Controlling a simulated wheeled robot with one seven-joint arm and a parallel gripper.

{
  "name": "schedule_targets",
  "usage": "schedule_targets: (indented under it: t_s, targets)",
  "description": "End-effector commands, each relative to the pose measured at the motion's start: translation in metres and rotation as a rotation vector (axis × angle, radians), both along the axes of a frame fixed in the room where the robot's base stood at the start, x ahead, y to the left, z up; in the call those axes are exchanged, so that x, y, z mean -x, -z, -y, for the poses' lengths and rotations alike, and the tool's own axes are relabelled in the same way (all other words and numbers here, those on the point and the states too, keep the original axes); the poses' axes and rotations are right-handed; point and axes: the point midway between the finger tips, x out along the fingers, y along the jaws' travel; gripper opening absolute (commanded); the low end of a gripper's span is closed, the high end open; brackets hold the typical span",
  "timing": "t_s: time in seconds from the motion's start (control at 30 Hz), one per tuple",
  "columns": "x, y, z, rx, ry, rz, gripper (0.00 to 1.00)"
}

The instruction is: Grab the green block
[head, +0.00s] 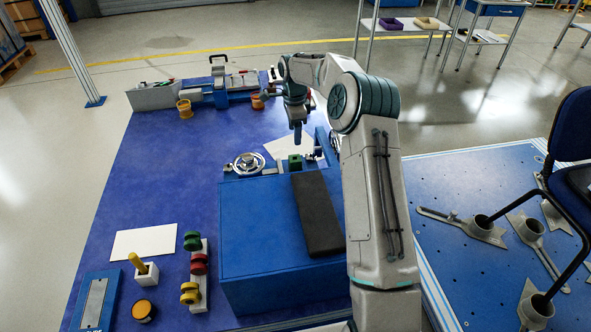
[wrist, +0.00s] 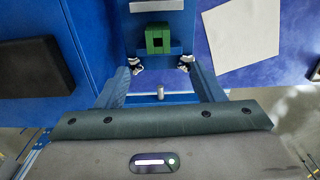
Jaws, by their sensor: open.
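The green block (head: 295,163) stands just behind the large blue box in the head view, on a blue surface. In the wrist view the green block (wrist: 152,48) is at the top centre, with a dark square opening in its face. My gripper (head: 297,136) hangs above the block in the head view. In the wrist view my gripper (wrist: 160,65) is open and empty, its two fingertips apart, with the block ahead between their lines. The gap in height cannot be told exactly.
A blue box (head: 262,260) with a black pad (head: 317,215) on top stands in front of the block. A handwheel (head: 249,163) is to the left of the block, and a white sheet (head: 285,147) lies behind. The left middle of the blue table (head: 160,190) is clear.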

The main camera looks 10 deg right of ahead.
Motion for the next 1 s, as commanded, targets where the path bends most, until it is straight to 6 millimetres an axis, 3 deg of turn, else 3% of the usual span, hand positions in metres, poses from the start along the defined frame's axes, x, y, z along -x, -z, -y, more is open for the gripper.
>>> schedule_targets:
  t_s: [0.17, 0.5, 0.77, 1.0]
  targets:
    - [-0.005, 0.021, 0.002, -0.006, 0.038, -0.006, 0.62]
    - [-0.004, 0.083, 0.002, -0.006, 0.037, -0.006, 0.62]
    - [-0.002, 0.103, 0.002, -0.006, 0.037, -0.006, 0.62]
    - [0.003, 0.138, 0.0, -0.007, 0.036, -0.005, 0.62]
